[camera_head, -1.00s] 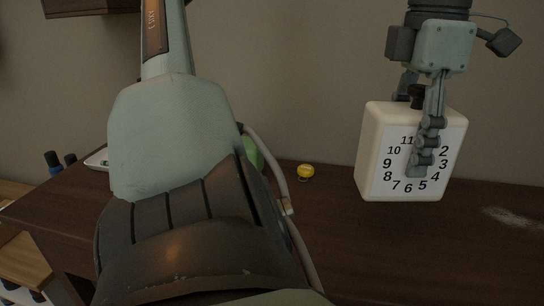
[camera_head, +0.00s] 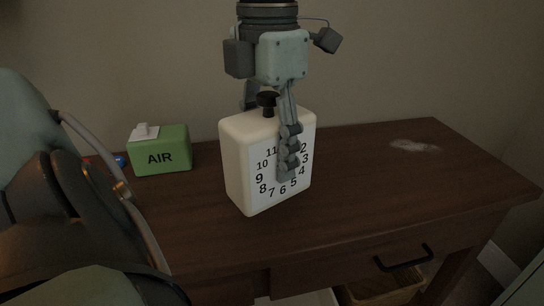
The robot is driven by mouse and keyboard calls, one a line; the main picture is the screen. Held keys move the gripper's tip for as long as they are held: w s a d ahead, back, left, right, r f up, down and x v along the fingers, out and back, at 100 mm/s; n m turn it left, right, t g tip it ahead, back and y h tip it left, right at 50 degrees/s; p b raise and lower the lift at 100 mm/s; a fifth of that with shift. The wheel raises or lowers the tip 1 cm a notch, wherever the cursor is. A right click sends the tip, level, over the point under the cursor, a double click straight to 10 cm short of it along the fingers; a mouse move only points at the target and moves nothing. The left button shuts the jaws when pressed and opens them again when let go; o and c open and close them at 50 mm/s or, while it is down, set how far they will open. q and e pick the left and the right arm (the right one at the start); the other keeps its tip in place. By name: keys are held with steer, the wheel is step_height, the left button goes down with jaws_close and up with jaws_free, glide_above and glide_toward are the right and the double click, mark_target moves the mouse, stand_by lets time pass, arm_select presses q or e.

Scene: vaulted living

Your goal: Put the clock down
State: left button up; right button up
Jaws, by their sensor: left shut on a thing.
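The clock (camera_head: 240,165) is a white box with black numerals on its front face and a dark knob on top. It is upright at the middle of the view, over the dark wooden table (camera_head: 370,190). My left gripper (camera_head: 272,140) comes down from above and is shut on the clock, with one finger across its face and the other behind it. The clock's base is close to the tabletop; I cannot tell whether it touches. My right gripper is not in view.
A green box marked AIR (camera_head: 172,158) with a white top piece stands on the table left of the clock. The tabletop right of the clock is clear, apart from a pale smudge (camera_head: 414,146). A drawer with a black handle (camera_head: 403,258) is in the table's front.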

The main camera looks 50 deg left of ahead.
arm_select(q)
steer(key=w+a+f, duration=0.1)
steer(key=w+f, duration=0.1)
steer(key=w+a+f, duration=0.1)
steer(key=w+f, duration=0.1)
steer(key=f, duration=0.1)
steer(key=w+a+f, duration=0.1)
steer(key=w+f, duration=0.2)
steer(key=shift+f+p, duration=0.15)
steer(key=shift+p, duration=0.2)
steer(key=shift+f, duration=0.1)
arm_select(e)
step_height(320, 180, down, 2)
arm_select(q)
steer(key=shift+f, duration=0.1)
steer(key=shift+f, duration=0.1)
steer(key=o, duration=1.2)
steer(key=shift+o, duration=0.2)
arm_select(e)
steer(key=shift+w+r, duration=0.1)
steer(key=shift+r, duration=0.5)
